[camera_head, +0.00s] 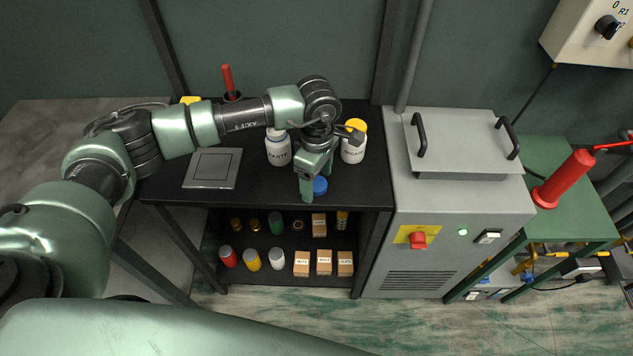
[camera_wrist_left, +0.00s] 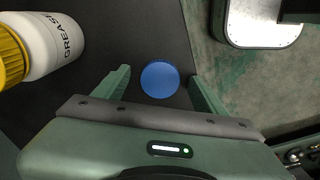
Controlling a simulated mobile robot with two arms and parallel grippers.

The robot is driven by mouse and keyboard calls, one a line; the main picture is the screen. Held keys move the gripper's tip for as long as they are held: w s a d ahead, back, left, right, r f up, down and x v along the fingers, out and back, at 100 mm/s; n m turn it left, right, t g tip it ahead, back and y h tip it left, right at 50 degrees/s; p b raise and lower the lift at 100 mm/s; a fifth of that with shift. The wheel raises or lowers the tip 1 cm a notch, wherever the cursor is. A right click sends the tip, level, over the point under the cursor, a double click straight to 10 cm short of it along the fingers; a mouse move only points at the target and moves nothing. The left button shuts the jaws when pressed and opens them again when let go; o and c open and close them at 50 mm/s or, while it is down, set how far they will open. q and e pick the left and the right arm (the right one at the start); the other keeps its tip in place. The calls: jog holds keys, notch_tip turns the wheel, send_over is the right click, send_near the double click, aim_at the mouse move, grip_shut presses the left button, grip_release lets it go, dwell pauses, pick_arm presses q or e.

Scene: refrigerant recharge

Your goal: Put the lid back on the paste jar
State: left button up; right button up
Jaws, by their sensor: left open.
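The blue round lid (camera_head: 320,186) lies on the black table top near its front edge, below my left gripper (camera_head: 316,182). In the left wrist view the blue lid (camera_wrist_left: 160,79) sits between the two spread fingers, with gaps on both sides. My left gripper is open, pointing down, and holds nothing. A white jar (camera_head: 279,152) without a coloured cap in sight stands left of the gripper; its label is hard to read and its top is partly hidden by my arm. My right gripper is not in view.
A white grease jar with a yellow cap (camera_head: 353,148) stands just right of my left gripper. A flat grey square plate (camera_head: 212,168) lies at the table's left. A grey cabinet (camera_head: 455,220) adjoins the table's right side. Shelves below hold bottles and boxes.

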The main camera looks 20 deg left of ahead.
aim_at(317, 184)
pick_arm(q)
jog(key=c, duration=1.4)
notch_tip(317, 184, up, 20)
jog(key=b, duration=0.3)
